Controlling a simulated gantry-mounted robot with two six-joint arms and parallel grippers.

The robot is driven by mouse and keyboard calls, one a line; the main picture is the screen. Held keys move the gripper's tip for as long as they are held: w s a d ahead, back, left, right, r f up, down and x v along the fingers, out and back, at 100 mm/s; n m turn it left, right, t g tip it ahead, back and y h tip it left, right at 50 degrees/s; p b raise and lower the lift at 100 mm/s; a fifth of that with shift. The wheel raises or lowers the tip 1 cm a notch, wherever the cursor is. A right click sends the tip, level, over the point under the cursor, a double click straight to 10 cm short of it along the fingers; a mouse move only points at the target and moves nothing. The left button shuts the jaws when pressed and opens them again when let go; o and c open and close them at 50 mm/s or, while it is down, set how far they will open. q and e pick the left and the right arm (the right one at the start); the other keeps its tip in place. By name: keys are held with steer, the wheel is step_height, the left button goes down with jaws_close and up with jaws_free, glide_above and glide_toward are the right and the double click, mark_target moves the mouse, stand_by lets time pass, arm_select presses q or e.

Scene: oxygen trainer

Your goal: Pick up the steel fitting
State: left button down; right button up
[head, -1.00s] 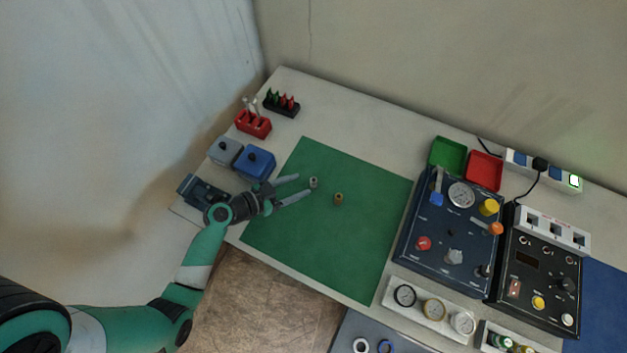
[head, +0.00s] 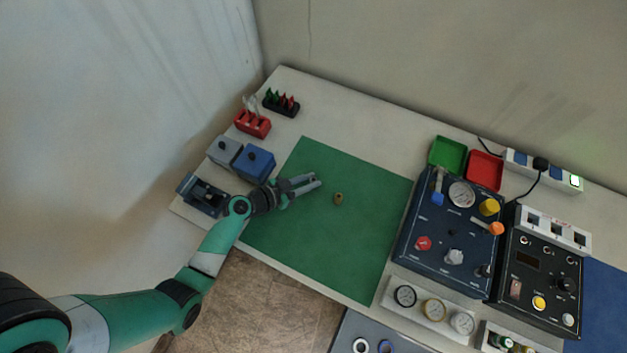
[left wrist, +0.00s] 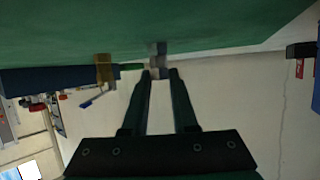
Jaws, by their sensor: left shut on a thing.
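The steel fitting (left wrist: 158,58) shows as a small grey piece at the fingertips in the left wrist view. My left gripper (head: 317,181) is shut on it over the green mat (head: 330,245). In the head view the fingers mostly hide the fitting. I cannot tell whether it is clear of the mat. A brass-coloured fitting (head: 338,199) stands on the mat just right of the fingertips, apart from them; it also shows in the left wrist view (left wrist: 104,70). My right gripper is not in view.
A blue box (head: 257,164) and a grey box (head: 225,150) stand at the mat's left. The dark blue gauge panel (head: 447,235) is to the right. A green tray (head: 447,153) and a red tray (head: 485,170) lie behind it. Most of the mat is bare.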

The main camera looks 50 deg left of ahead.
arm_select(q)
steer(key=shift+r, duration=0.1)
steer(key=shift+r, duration=0.25)
step_height(320, 180, up, 3)
steer(key=shift+f+p, duration=0.1)
steer(key=shift+p, duration=0.7)
steer(key=s+d+r+p, duration=0.3)
steer(key=d+r, duration=0.2)
steer(key=d, duration=0.1)
steer(key=s+d+r+p, duration=0.3)
steer(key=d+r+p, duration=0.15)
steer(key=d, duration=0.25)
steer(key=s+a+r+n+y+p, duration=0.1)
steer(key=a+r+p, duration=0.1)
steer(key=r+p, duration=0.6)
steer(key=s+a+r+y+p, duration=0.1)
steer(key=a+r+p, duration=0.2)
steer(key=r+p, duration=0.5)
steer(key=shift+s+r+n, duration=0.35)
steer(key=shift+r+n, duration=0.05)
steer(key=shift+r, duration=0.1)
